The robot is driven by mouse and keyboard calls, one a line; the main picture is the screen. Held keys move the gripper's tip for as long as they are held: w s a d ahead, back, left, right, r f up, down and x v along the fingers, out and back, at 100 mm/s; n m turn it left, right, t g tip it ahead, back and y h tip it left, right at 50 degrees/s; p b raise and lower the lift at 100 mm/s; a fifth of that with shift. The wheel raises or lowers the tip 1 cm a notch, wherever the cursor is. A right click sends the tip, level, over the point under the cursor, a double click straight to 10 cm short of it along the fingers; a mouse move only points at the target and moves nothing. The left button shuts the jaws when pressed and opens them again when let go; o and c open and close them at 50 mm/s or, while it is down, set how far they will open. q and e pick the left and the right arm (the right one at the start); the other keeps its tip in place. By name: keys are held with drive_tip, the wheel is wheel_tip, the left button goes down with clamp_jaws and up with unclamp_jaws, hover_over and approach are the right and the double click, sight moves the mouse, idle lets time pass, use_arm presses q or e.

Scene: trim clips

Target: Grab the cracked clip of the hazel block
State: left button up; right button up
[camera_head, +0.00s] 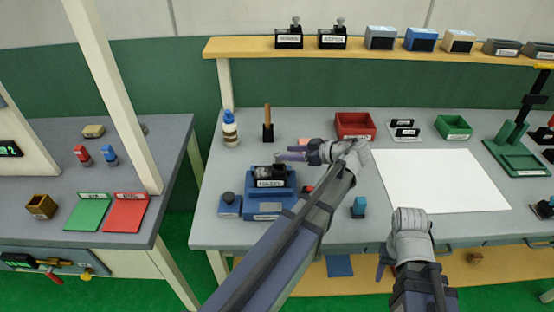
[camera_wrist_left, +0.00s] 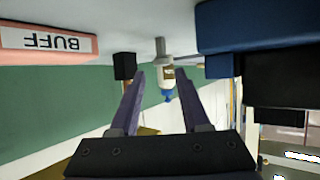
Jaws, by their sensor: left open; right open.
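A dark block with a white label that seems to read HAZEL (camera_head: 271,183) sits on a blue stand (camera_head: 265,207) at the left of the main table. Small dark parts show on its top, but I cannot make out a cracked clip. My left gripper (camera_head: 292,152) is open and empty, just behind and above the block, its purple fingers pointing left. In the left wrist view the open fingers (camera_wrist_left: 160,82) have nothing between them; a blue and black body fills the upper right. My right gripper (camera_head: 382,264) is open near the table's front edge, partly hidden by its own wrist.
A blue-capped bottle (camera_head: 230,130) and a wooden-handled tool (camera_head: 267,126) stand behind the block. A pink block labelled BUFF (camera_wrist_left: 50,41) is close to the left gripper. A red bin (camera_head: 355,125) stands further back. A white sheet (camera_head: 440,180) leaves clear room at right.

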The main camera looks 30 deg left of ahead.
sight(278, 154)
use_arm(q)
drive_tip(key=shift+b+x, duration=1.2)
drive_tip(key=shift+x, duration=1.7)
drive_tip(key=shift+s+d+f, duration=0.1)
drive_tip(key=shift+s, duration=0.05)
clamp_jaws()
